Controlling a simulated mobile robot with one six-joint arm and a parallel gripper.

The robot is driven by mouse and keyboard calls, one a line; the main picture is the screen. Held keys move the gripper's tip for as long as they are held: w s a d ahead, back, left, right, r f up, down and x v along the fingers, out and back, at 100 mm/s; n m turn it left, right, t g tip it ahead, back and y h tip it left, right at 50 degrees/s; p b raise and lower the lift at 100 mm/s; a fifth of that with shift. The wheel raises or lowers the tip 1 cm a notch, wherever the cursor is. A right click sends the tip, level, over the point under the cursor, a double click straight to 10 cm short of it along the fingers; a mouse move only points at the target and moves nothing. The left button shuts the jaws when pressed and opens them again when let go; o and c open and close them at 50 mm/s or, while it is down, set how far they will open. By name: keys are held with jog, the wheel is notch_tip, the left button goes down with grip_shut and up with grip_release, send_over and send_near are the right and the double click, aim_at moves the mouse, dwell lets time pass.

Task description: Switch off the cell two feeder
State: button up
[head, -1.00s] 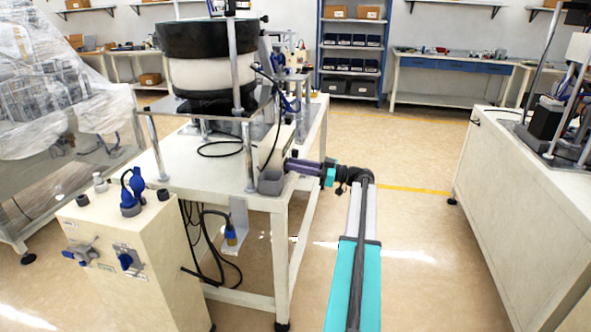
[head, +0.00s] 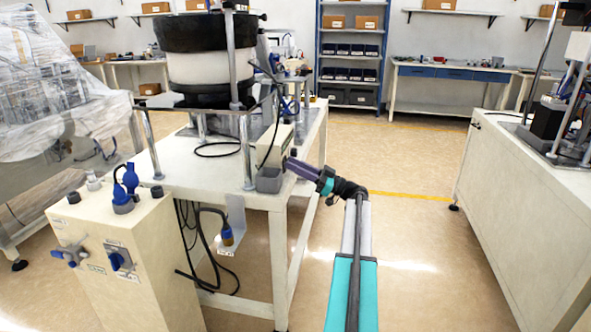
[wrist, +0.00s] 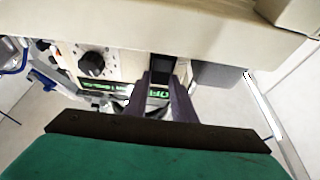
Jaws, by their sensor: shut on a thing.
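A bowl feeder with a black and white drum (head: 203,68) stands on a cream table (head: 185,178) in the head view. A cream control box (head: 273,143) sits at the table's right edge. My gripper (head: 290,163) reaches the box from the right, tilted upward. In the wrist view the box's panel shows a black round knob (wrist: 92,64) and a green lit strip (wrist: 108,88). A dark switch-like piece (wrist: 160,66) lies between the purple fingers of my gripper (wrist: 162,82), which are shut on it. The fingers hide part of the panel. I read no cell number.
A cream cabinet (head: 125,255) with blue fittings stands front left. Another machine bench (head: 530,190) is at right. The floor between is clear.

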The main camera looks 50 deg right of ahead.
jog(key=o, duration=1.1)
jog(key=shift+c, duration=0.2)
jog(key=v, duration=1.3)
jog(key=shift+s+d, duration=0.25)
jog(key=shift+s, duration=0.05)
jog(key=shift+f, duration=0.15)
